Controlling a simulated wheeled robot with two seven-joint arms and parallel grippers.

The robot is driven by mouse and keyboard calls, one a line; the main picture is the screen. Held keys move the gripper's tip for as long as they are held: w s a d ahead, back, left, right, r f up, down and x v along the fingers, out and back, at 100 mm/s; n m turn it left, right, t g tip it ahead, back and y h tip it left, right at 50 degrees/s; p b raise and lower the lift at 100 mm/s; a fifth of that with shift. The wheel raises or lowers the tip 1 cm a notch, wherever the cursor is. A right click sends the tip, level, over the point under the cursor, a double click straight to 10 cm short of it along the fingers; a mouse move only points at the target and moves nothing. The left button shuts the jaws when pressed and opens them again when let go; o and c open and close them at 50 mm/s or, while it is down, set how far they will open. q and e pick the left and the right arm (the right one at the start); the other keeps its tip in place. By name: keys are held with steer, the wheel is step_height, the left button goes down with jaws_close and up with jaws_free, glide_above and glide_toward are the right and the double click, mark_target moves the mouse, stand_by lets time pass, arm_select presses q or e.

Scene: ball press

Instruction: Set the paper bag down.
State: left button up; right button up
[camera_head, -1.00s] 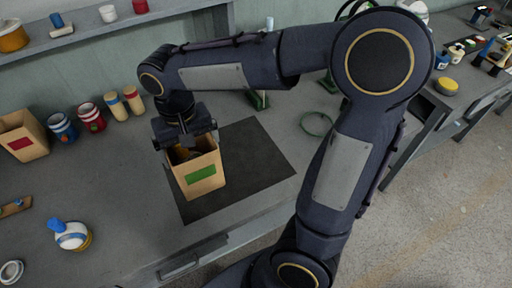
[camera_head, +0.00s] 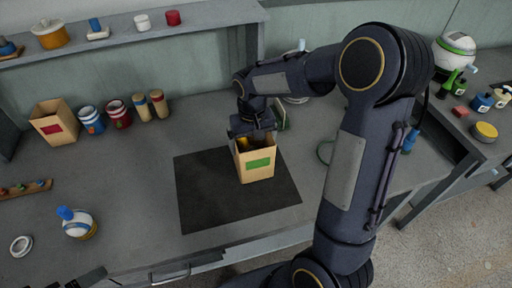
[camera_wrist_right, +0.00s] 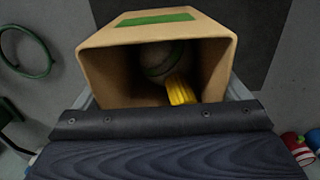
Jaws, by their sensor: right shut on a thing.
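The paper bag (camera_head: 258,166) is tan with a green label. It is upright over the right part of a dark mat (camera_head: 215,205) in the head view; I cannot tell whether its base touches the mat. My right gripper (camera_head: 253,133) is at its top rim, shut on it. In the right wrist view the bag's wall (camera_wrist_right: 115,70) sits between the fingers. Its open mouth shows a ribbed yellow thing (camera_wrist_right: 180,91) and a rounded, green-banded thing (camera_wrist_right: 158,60) inside. Dark shapes at the lower left edge of the head view may be my left gripper; its jaws cannot be made out.
A second bag with a red label (camera_head: 55,125), striped cans (camera_head: 91,120) and shakers (camera_head: 159,104) stand at the back left. The mat's left part is clear.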

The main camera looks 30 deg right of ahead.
mark_target(256, 148)
steer(key=shift+w+d+f, duration=0.3)
steer(key=shift+d+f, duration=0.2)
steer(key=shift+f, duration=0.15)
steer(key=f, duration=0.4)
steer(key=shift+w+d+f, duration=0.1)
steer(key=shift+w+d, duration=0.15)
steer(key=shift+d, duration=0.1)
steer(key=o, duration=0.8)
steer(key=shift+o, duration=0.2)
step_height(256, 148, up, 12)
steer(key=s+a+r+t+y, duration=0.1)
steer(key=s+a+t+y, duration=0.1)
steer(key=s, duration=0.9)
steer(key=s+a+r+n+t+y, duration=0.1)
steer(key=s+a+t, duration=0.2)
steer(key=s, duration=0.8)
steer(key=a, duration=0.2)
steer(key=shift+a+r+t+y, duration=0.3)
steer(key=shift+y, duration=0.1)
steer(key=shift+s, duration=0.1)
